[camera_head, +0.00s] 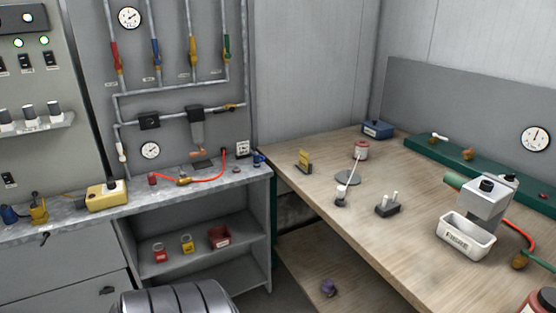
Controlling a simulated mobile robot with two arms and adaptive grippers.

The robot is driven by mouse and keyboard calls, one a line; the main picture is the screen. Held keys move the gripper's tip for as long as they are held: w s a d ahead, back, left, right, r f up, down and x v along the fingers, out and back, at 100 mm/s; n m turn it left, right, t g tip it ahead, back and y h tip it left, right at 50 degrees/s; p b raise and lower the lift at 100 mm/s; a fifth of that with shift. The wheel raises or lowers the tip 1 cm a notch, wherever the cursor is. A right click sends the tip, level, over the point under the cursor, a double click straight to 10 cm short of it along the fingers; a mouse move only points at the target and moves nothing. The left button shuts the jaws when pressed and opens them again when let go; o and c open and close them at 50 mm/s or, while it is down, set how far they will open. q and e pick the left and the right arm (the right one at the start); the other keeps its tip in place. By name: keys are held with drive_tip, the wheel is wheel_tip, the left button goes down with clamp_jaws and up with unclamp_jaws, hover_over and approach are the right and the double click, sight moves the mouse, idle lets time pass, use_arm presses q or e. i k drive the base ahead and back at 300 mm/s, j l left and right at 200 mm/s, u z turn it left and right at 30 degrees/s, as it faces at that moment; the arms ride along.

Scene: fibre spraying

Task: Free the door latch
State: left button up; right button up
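I cannot pick out a door latch with certainty. A small dark fitting (107,290) sits on the grey front below the left bench. Another small dark fitting (45,238) sits just under that bench's edge. Both are too small to tell whether either is a latch. Neither of my grippers is in view.
The grey left bench (140,200) carries a yellow box (107,195) and a red hose (213,181). An open shelf (205,257) holds small red and yellow items. The wooden table (390,253) bears a white tray (466,236), a grey machine (487,199) and a blue box (377,129).

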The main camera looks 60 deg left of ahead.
sight(107, 290)
drive_tip(key=u, duration=3.25)
